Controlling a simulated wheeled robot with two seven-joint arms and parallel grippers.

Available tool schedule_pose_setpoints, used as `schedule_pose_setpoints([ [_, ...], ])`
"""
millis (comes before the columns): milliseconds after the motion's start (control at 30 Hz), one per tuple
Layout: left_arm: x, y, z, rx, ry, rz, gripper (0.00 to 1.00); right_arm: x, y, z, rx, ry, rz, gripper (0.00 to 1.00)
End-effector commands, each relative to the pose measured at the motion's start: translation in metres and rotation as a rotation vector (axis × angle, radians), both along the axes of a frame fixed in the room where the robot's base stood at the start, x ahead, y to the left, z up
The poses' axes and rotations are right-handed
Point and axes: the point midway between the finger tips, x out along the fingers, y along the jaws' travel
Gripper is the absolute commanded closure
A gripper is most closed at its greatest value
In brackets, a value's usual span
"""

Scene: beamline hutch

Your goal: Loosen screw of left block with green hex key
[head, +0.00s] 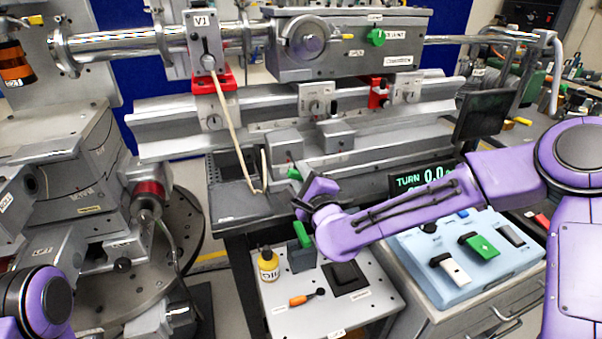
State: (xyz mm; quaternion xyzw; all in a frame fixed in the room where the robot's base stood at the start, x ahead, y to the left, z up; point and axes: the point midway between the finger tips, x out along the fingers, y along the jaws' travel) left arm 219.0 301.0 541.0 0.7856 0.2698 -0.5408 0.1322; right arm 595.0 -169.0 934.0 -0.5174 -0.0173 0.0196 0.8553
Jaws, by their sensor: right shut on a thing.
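My right gripper (306,192) is shut at the centre, just below and in front of the rail's small blocks. Small green parts show at its fingers, which fits the green hex key (294,174); most of the key is hidden by the gripper. The left block (285,144) is a grey metal block at the rail's front foot, just above the gripper. A similar block (336,136) sits to its right. The screw is too small or hidden to make out, and I cannot tell whether the key touches it. Only a purple part of my left arm shows at bottom left; its gripper is out of view.
A display (422,178) reads "TURN 0.0", partly behind my right arm. Below stand a yellow oil bottle (268,265), a green-topped dark holder (302,250) and an orange-handled tool (303,298) on a light board. A blue tray (425,275) is at right. A pale cable (236,130) hangs left.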

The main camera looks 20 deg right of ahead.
Motion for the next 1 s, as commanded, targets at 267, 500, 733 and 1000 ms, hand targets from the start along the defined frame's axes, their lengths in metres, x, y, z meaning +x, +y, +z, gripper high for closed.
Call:
schedule_pose_setpoints([
  [267,0.0,0.0,0.008,0.0,0.0,0.0,0.57,0.0,0.0,0.001,-0.207,-0.007,0.0,1.0],
  [500,0.0,0.0,0.016,0.0,0.0,0.0,0.57,-0.001,0.001,0.005,-0.352,-0.014,0.002,1.0],
  [733,0.0,0.0,0.018,0.0,0.0,0.0,0.57,-0.001,0.0,0.001,-0.557,-0.02,-0.001,1.0],
  [1000,0.0,0.0,0.024,0.0,0.0,0.0,0.57,-0.001,0.001,0.004,-0.675,-0.025,0.002,1.0],
])
